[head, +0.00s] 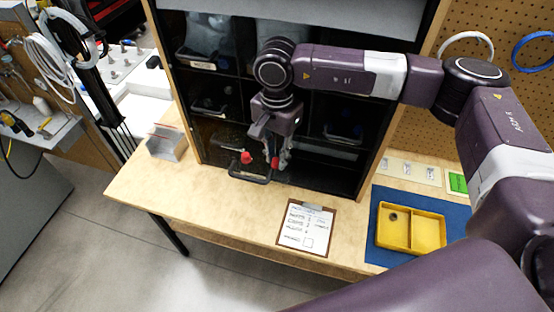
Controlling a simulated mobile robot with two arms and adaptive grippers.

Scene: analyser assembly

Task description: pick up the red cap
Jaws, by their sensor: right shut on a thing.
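My right gripper (273,158) points down in front of the dark shelf unit, above the back of the wooden bench. It is shut on a small red piece, which looks like the red cap (275,162), low between its fingers. The fingers hide part of it. A second small red piece (246,157) shows just left of the gripper, above a dark bin's front edge (248,177); its exact shape is too small to tell. My left gripper is not in view.
A clipboard with a paper (306,226) lies on the bench (225,205). A yellow two-part tray (411,230) sits on a blue mat (378,202) at right, a small dark ring-like thing in its left part. Dark shelves with bins stand close behind the gripper. The bench front is mostly clear.

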